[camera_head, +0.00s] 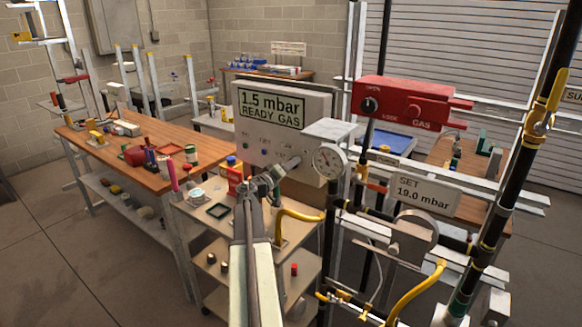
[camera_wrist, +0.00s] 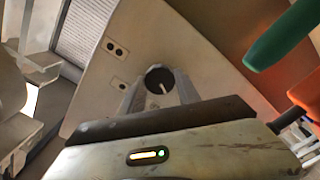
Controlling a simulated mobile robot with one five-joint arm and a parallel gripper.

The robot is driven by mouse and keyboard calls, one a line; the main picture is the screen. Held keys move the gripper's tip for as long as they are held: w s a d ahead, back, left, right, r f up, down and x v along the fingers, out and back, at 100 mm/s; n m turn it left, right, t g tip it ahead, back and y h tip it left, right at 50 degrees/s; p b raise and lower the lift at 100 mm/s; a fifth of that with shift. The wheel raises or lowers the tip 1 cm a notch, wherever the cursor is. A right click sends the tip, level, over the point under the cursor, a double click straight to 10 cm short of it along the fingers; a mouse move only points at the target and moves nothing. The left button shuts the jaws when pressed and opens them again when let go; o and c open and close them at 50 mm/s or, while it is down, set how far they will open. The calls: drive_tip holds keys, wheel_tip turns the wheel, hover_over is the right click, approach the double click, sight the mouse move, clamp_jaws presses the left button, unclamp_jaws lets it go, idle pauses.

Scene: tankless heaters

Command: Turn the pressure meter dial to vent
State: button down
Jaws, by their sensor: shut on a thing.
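The pressure meter (camera_head: 286,120) is a grey box whose lit display reads "1.5 mbar READY GAS". My gripper (camera_head: 292,163) reaches the lower right of its front panel. In the wrist view, my gripper (camera_wrist: 159,88) has its two fingers on either side of a dark round dial (camera_wrist: 158,78) and is shut on it. A pale pointer line shows on the dial face. The dial's labels cannot be read in the wrist view, and my gripper covers the dial in the head view.
A round gauge (camera_head: 329,160) stands just right of the meter. A red gas box (camera_head: 405,102) and a "SET 19.0 mbar" sign (camera_head: 424,194) are farther right among pipes. A cart (camera_head: 216,214) with small items stands below the meter, and a wooden workbench (camera_head: 150,180) is at left.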

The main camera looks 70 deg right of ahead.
drive_tip(key=shift+n, duration=0.6)
drive_tip(key=c, duration=0.9)
unclamp_jaws()
drive_tip(key=shift+o, duration=0.2)
drive_tip(key=shift+a, duration=0.1)
drive_tip(key=v, duration=0.7)
drive_tip(key=shift+w+a, duration=0.15)
drive_tip(key=shift+a, duration=0.15)
